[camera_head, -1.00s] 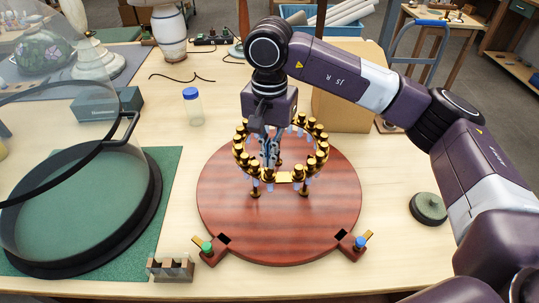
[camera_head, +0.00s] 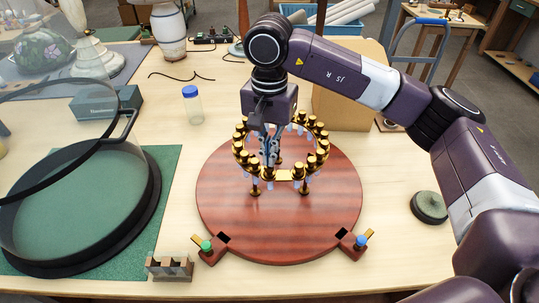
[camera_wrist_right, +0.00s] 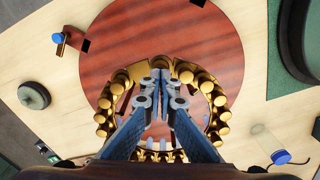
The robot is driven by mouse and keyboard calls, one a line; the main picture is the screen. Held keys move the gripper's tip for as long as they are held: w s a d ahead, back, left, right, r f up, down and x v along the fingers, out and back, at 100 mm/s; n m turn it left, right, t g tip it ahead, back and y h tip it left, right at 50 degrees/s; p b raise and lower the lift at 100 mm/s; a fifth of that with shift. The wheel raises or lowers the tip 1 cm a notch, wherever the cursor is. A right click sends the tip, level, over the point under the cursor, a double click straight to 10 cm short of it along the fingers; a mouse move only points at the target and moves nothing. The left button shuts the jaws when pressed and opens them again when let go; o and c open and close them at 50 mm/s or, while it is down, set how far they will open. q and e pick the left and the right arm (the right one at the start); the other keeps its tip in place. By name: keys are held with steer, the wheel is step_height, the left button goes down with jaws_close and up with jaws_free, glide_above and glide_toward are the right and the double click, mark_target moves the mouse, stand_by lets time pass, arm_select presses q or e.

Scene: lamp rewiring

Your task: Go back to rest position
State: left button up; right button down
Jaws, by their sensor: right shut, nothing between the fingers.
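My right gripper (camera_head: 270,160) points down over the gold ring (camera_head: 322,155), which carries several gold-capped pieces and stands on short posts on a round red-brown wooden board (camera_head: 225,200). The gripper is shut and empty, with its fingers inside the ring's outline. In the right wrist view the closed fingertips (camera_wrist_right: 161,82) are near the ring's edge (camera_wrist_right: 103,115), above the board (camera_wrist_right: 150,30); I cannot tell whether they touch anything. My left gripper is not in view.
A green knob (camera_head: 206,245) and a blue knob (camera_head: 361,241) sit on the board's front tabs. A glass dome (camera_head: 75,200) lies at left on a green mat. A blue-capped jar (camera_head: 193,105), cardboard box (camera_head: 345,105), round dark green piece (camera_head: 429,207) and notched block (camera_head: 169,268) stand around.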

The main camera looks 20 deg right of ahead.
steer(key=shift+r+p, duration=1.2)
steer(key=shift+r, duration=1.9)
steer(key=shift+s+f, duration=0.1)
steer(key=shift+f, duration=0.05)
